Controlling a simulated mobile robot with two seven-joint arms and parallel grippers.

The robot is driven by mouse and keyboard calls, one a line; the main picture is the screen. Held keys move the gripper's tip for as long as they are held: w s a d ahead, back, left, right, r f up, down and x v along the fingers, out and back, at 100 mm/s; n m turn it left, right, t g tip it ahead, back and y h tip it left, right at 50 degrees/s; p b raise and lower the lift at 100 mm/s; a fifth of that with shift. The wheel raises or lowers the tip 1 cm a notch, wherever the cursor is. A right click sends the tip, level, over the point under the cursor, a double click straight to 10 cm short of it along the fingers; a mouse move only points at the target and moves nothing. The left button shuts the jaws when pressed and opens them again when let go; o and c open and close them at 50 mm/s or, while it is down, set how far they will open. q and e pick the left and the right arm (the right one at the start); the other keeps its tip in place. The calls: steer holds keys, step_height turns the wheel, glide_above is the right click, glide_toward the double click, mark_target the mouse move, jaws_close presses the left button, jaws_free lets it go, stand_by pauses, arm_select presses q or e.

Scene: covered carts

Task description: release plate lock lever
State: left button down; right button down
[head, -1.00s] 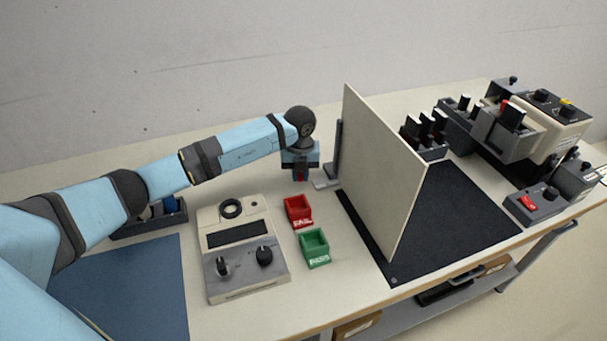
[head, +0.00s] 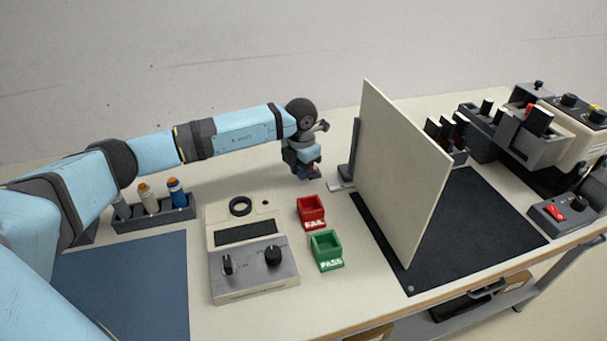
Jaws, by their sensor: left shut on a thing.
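A tall cream plate (head: 400,175) stands upright on a black mat, with a dark upright support (head: 351,150) and a light metal foot (head: 341,187) at its back left edge. My left gripper (head: 314,174) is low over the table just left of that foot. Its jaws are shut on a small dark and red piece, which looks like the plate lock lever; fingers and wrist hide most of it. My right gripper is not in view.
Red FAIL (head: 312,222) and green PASS (head: 328,263) bins sit in front of my left gripper. A tester box (head: 255,289) and a tool rack (head: 154,225) stand left. Machines crowd the right. The black mat (head: 480,235) is clear right of the plate.

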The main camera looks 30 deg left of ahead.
arm_select(q)
steer(key=shift+w+a+m, duration=0.1)
steer(key=shift+a+m, duration=0.1)
steer(key=shift+m, duration=0.3)
steer(key=c, duration=1.1)
jaws_free()
step_height(320, 180, up, 14)
steer(key=shift+f+b, duration=0.1)
steer(key=shift+b, duration=0.3)
